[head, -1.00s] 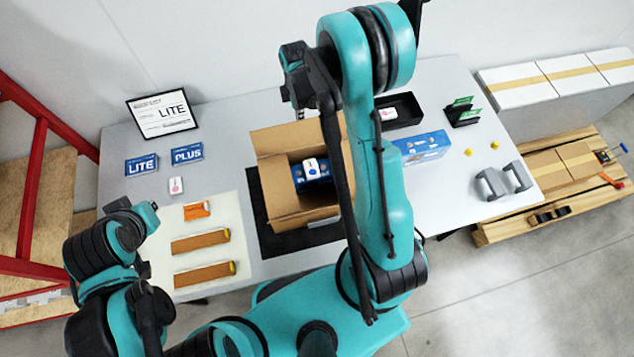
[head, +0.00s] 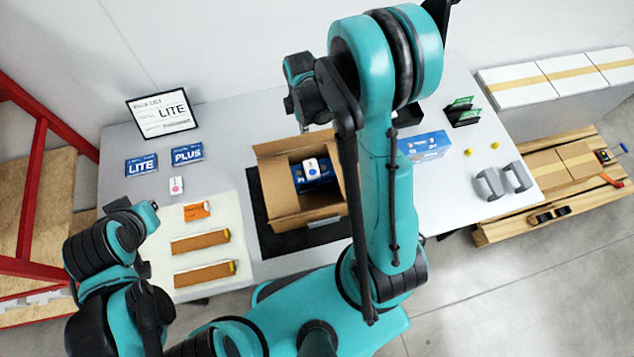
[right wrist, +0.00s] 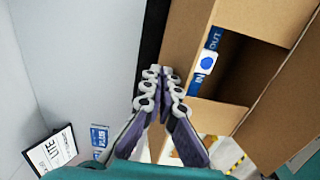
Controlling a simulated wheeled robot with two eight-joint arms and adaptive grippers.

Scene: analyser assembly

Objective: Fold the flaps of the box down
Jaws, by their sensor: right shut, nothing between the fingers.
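An open brown cardboard box (head: 287,206) stands on a black mat on the table. Its far flap (head: 278,147) shows as a narrow strip; a near flap (head: 318,214) spreads outward. The box's right side is partly hidden by my right arm. Inside lie a blue carton (head: 299,181) and a white device with a round mark (head: 311,167). My right gripper (head: 304,127) is just beyond the box's far edge, shut and empty. In the right wrist view its fingers (right wrist: 162,82) are together beside a cardboard flap (right wrist: 187,42). My left arm is folded at the left; its fingers are not clear.
A pale mat at left holds two brown strips (head: 201,242) and an orange packet (head: 196,211). A blue-white box (head: 425,147) is right of my arm.

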